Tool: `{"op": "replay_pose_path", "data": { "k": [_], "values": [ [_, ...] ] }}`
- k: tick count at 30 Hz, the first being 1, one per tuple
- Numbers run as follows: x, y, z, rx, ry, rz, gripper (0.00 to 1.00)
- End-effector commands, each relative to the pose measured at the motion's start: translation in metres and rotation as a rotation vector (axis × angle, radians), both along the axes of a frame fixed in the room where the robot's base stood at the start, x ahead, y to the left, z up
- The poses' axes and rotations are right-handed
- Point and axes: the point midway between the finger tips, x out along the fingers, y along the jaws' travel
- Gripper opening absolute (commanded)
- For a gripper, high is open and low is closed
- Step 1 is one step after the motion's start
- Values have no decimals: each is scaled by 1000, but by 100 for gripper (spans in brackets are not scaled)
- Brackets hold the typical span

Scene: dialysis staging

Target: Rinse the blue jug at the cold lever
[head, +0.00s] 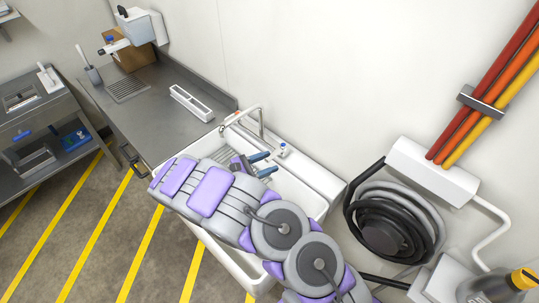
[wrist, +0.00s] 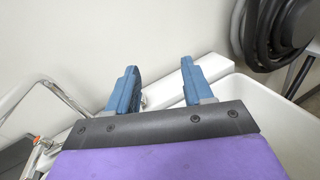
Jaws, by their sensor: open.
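My gripper (head: 264,165) is over the white sink (head: 308,199), near its back ledge. Its two blue fingers are apart, with nothing held between them; they also show in the wrist view (wrist: 160,90). A small blue-topped fitting (head: 283,149), possibly the cold lever, is on the ledge just right of the fingertips. A chrome tap (head: 261,121) rises left of it, with a small red-orange mark (head: 238,117) near its base. I cannot make out a blue jug; my arm covers much of the basin.
A steel counter (head: 155,100) joins the sink at left, holding a white tray (head: 192,102). A blue item (head: 75,138) lies on the lower shelf at far left. A black hose reel (head: 390,228) hangs right of the sink.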

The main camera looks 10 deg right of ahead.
Motion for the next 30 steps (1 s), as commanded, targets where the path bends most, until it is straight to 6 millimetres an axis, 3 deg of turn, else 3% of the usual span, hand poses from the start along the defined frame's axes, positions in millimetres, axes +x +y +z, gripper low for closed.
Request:
{"op": "replay_pose_path", "data": {
  "k": [1, 6, 9, 14, 20, 30],
  "values": [
    [2, 17, -16, -18, 28, 52, 51],
    [4, 66, -58, -72, 97, 205, 51],
    [1, 87, -77, -91, 123, 267, 51],
    [-4, 105, -95, -108, 148, 324, 51],
    [3, 98, -98, -109, 149, 331, 51],
    [41, 47, -98, -110, 149, 328, 51]
  ]
}}
